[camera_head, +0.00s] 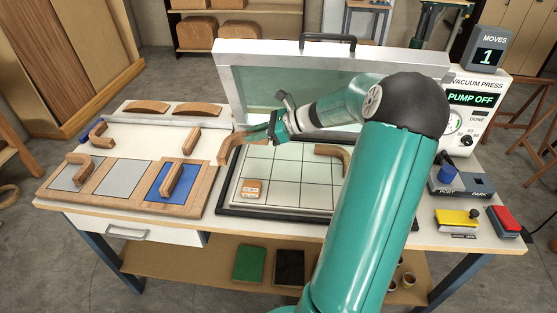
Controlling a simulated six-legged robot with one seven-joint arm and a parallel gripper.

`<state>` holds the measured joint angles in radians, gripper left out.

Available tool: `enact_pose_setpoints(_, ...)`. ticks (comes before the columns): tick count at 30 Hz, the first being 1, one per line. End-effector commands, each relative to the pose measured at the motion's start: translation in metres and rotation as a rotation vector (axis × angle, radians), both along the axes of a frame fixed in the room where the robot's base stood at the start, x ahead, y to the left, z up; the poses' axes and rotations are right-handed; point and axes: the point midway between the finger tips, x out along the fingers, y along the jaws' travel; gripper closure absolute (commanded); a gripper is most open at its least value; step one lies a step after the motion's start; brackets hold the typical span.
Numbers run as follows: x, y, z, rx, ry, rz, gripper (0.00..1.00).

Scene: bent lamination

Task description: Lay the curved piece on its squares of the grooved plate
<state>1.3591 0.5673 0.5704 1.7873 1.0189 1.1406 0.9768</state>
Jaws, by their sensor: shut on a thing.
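The grooved plate (290,182) lies in a dark frame in the middle of the bench, its pale face cut into squares by dark lines. My gripper (252,136) comes in from the right over the plate's back left part. It is shut on a curved wooden piece (229,148), which is at the plate's left back edge; I cannot tell whether it touches the plate. Another curved wooden piece (335,151) is at the plate's back right, partly hidden by my arm. A small wooden block (250,188) with pale labels sits at the plate's front left.
Left of the plate, a white tray (135,134) and a wooden board (121,204) with coloured squares hold several curved pieces. A clear lid (245,95) stands raised behind the plate. The vacuum press box (480,115) reads "PUMP OFF". The plate's front middle is clear.

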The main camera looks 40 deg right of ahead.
Motion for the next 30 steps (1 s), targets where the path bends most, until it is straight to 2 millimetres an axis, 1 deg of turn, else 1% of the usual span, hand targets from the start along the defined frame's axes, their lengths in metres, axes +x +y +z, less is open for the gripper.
enact_pose_setpoints(3,0.002,-0.001,0.000,0.000,0.000,-0.001,1.00)
enact_pose_setpoints(5,0.004,-0.005,-0.002,0.000,0.000,-0.001,1.00)
enact_pose_setpoints(8,0.008,-0.019,-0.010,0.001,-0.002,-0.002,1.00)
enact_pose_setpoints(18,0.022,-0.091,-0.044,0.001,-0.002,-0.002,1.00)
enact_pose_setpoints(21,0.024,-0.105,-0.064,0.002,-0.001,-0.002,1.00)
enact_pose_setpoints(24,0.026,-0.119,-0.079,0.002,-0.001,-0.001,1.00)
enact_pose_setpoints(27,0.027,-0.128,-0.089,0.001,-0.001,0.000,1.00)
enact_pose_setpoints(30,0.027,-0.133,-0.094,0.001,-0.001,0.000,1.00)
